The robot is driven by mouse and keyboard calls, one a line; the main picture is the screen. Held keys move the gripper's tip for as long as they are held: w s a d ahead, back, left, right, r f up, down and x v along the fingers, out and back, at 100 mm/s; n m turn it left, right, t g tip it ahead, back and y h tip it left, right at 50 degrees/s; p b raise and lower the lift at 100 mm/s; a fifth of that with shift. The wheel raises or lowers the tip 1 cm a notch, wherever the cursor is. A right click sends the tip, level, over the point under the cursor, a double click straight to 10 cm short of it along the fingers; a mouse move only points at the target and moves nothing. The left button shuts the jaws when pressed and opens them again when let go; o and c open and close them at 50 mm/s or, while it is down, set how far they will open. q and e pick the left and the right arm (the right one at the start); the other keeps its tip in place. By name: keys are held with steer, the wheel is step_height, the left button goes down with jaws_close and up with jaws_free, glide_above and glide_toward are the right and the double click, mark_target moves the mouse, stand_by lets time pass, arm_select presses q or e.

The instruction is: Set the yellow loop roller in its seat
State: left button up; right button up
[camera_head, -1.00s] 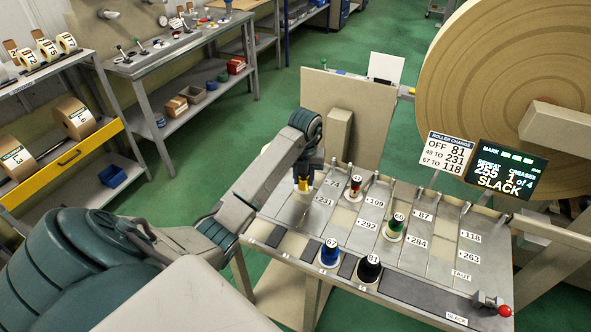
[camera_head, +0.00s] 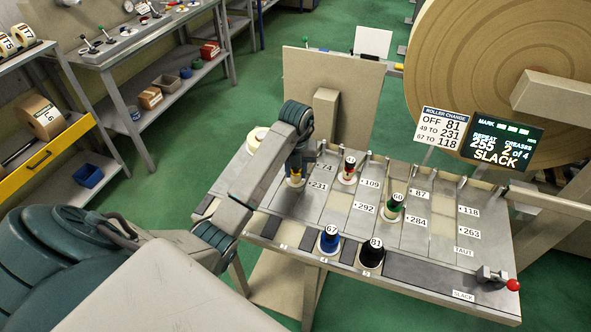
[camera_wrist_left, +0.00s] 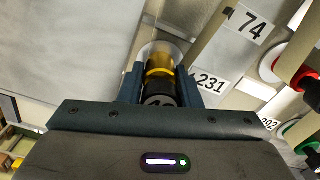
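The yellow loop roller (camera_head: 294,181) has a black top, a yellow band and a pale round base. It stands upright at the left end of the roller table, just left of the +231 label (camera_head: 317,186). My left gripper (camera_head: 297,165) points down around its top. In the left wrist view the roller (camera_wrist_left: 160,73) sits between the two fingers (camera_wrist_left: 161,90), which appear closed against its sides. The fingers and arm hide part of it, and I cannot tell whether its base is fully down in the seat. My right gripper is out of view.
A red roller (camera_head: 348,170), green roller (camera_head: 393,208), blue roller 67 (camera_head: 329,240) and black roller 81 (camera_head: 372,252) stand on the table. A red-knobbed lever (camera_head: 498,278) is at the right end. The screen (camera_head: 502,142) reads SLACK, 2 of 4.

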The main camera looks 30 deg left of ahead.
arm_select(q)
steer(key=o, duration=0.4)
steer(key=shift+a+f, duration=0.1)
steer(key=shift+a, duration=0.1)
steer(key=shift+c, duration=0.2)
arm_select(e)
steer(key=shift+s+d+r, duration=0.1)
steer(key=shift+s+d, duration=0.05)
arm_select(q)
steer(key=shift+d, duration=0.15)
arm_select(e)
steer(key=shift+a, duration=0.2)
arm_select(q)
steer(key=shift+r+p, duration=0.5)
steer(key=shift+r, duration=0.15)
step_height(320, 180, up, 11)
steer(key=p, duration=1)
steer(key=shift+r+p, duration=0.2)
steer(key=shift+p, duration=0.15)
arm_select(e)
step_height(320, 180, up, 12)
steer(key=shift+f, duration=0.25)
arm_select(q)
steer(key=shift+f, duration=0.1)
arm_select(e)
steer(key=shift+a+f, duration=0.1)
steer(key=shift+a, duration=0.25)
